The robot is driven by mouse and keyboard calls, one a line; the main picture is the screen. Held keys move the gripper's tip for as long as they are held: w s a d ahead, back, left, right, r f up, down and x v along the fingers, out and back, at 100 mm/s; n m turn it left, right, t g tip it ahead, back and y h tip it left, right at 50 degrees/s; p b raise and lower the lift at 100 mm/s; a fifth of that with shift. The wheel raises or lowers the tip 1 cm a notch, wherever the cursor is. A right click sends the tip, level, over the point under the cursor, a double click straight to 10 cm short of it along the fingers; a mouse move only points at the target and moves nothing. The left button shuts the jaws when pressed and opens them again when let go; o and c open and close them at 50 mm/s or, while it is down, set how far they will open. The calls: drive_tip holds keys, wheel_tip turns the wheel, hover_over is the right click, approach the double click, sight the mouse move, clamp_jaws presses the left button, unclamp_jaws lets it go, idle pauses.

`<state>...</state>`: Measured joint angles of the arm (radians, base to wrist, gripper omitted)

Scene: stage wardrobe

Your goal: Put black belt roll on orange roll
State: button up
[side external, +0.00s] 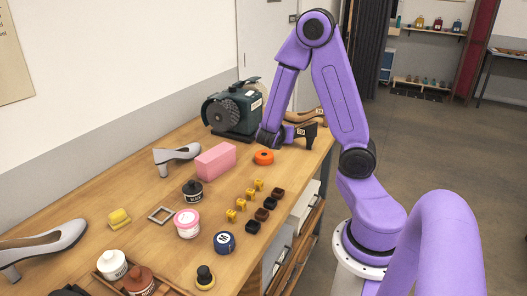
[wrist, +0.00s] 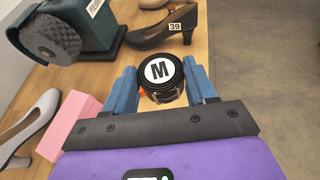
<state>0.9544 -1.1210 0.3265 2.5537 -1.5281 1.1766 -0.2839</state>
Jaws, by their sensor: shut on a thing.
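The black belt roll (wrist: 161,70) has a white top label with a black M. In the wrist view it sits between the blue fingers of my gripper (wrist: 162,80), which is shut on it. The orange roll (side external: 263,157) lies on the wooden table, right of the pink block, in the side view. A sliver of orange (wrist: 143,93) shows under the black roll in the wrist view. My gripper's dark end is just above the orange roll in the side view. Whether the two rolls touch is hidden.
A pink block (side external: 215,160) stands left of the orange roll. A dark green grinder (side external: 238,112) is behind it. A dark heeled shoe tagged 39 (wrist: 170,27) stands beyond. Yellow and dark small pieces, jars and a blue M roll (side external: 224,242) are nearer the front.

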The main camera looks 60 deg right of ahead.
drive_tip(key=shift+w+d+f, duration=0.4)
drive_tip(key=shift+w+d, duration=0.1)
drive_tip(key=shift+w, duration=0.2)
drive_tip(key=shift+w+d+f, duration=0.35)
drive_tip(key=shift+w+d, duration=0.15)
drive_tip(key=shift+w, duration=0.15)
drive_tip(key=w+d+f, duration=0.2)
drive_tip(key=w+d, duration=0.1)
drive_tip(key=w, duration=0.1)
hover_over(263, 157)
wheel_tip(263, 157, down, 6)
drive_tip(key=shift+s+a+r, duration=0.15)
drive_tip(key=shift+r, duration=0.05)
drive_tip(key=shift+f, duration=1.8)
drive_tip(key=o, duration=1.1)
drive_tip(key=shift+f, duration=0.15)
